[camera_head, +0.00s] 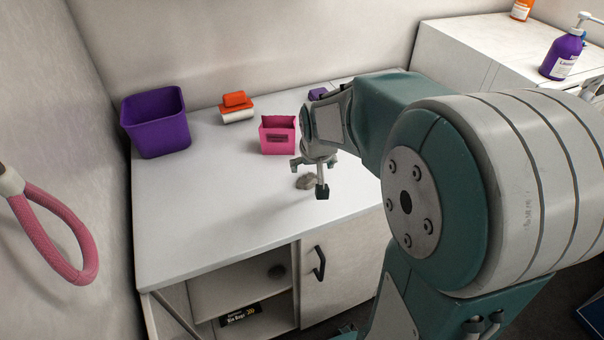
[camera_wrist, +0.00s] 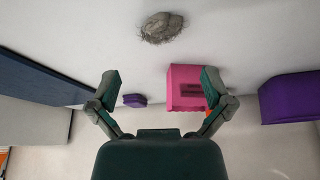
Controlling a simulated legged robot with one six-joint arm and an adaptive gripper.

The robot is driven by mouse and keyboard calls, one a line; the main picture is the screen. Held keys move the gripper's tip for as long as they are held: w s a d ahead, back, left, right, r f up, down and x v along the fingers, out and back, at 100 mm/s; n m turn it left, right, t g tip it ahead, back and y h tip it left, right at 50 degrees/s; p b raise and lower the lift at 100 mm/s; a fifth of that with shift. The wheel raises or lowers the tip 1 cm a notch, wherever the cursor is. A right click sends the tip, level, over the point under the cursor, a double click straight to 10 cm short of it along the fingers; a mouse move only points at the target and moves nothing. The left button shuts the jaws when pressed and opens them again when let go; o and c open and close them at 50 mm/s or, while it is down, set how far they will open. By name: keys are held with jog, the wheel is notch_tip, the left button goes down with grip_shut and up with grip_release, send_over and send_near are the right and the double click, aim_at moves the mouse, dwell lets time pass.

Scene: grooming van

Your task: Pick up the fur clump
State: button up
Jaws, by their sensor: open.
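The fur clump (camera_head: 306,182) is a small grey-brown tuft lying on the white countertop (camera_head: 200,215), right by my gripper. In the wrist view the fur clump (camera_wrist: 162,27) lies beyond the fingertips, near the top edge and roughly centred between them. My gripper (camera_head: 310,176) is open, with its fingers spread and pointing down above the counter. In the wrist view my gripper (camera_wrist: 160,82) shows both fingers wide apart with nothing between them. The exact height of the fingertips over the counter is hard to tell.
A pink box (camera_head: 277,135) stands just behind my gripper. An orange-and-white brush (camera_head: 237,107), a purple bin (camera_head: 156,122) and a small purple item (camera_head: 317,94) stand farther back. A pink loop (camera_head: 62,232) hangs at the left. The counter's front left is clear.

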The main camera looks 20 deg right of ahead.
aim_at(308, 180)
jog(key=x, duration=0.4)
jog(key=shift+w+x, duration=0.1)
jog(key=shift+x, duration=1.35)
jog(key=shift+w+x, duration=0.15)
jog(key=shift+x, duration=1.25)
jog(key=c, duration=0.8)
